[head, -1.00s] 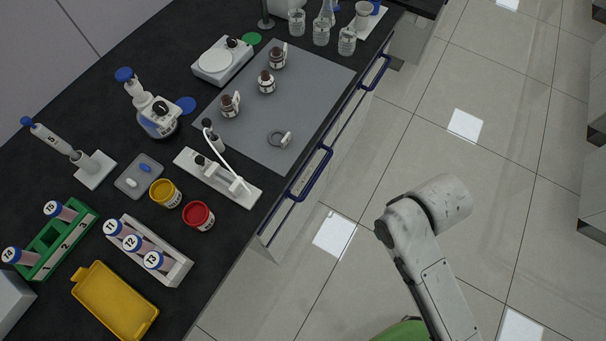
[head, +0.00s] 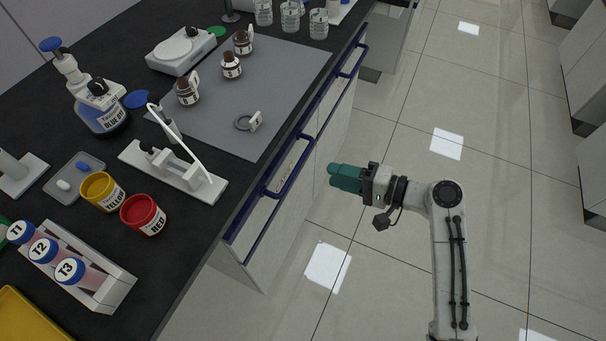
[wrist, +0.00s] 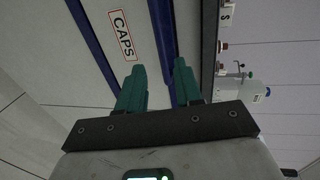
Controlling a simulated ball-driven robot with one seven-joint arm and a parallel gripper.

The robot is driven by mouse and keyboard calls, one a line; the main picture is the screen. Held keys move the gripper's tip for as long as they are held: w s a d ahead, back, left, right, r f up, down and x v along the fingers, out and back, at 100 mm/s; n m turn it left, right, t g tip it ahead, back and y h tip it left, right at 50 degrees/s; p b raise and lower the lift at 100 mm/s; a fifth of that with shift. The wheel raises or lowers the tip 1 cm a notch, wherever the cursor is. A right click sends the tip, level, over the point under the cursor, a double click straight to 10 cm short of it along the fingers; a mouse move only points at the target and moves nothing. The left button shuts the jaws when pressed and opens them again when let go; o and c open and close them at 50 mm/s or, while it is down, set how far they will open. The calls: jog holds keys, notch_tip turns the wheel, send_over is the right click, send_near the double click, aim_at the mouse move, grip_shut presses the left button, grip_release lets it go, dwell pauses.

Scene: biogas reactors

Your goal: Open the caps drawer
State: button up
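The drawer front with the CAPS label (wrist: 123,35) fills the upper left of the wrist view, between two long blue bars. One blue bar (wrist: 92,40) is left of the label, the other (wrist: 160,40) right of it. In the head view, blue handles (head: 290,165) run along the drawer fronts under the bench edge; the label is not readable there. My gripper (wrist: 159,64) has its two teal fingers apart with nothing between them touching. In the head view, my gripper (head: 330,176) points left at the drawers, short of the handle. The drawer looks shut.
The black bench (head: 180,250) carries a grey mat (head: 270,100), a red jar (head: 143,215), a yellow jar (head: 102,191) and a white tube rack (head: 115,285) near its edge.

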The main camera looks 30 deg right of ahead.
aim_at(298, 164)
jog(key=x, duration=1)
jog(key=shift+w+a, duration=0.2)
jog(key=shift+w, duration=0.05)
grip_shut()
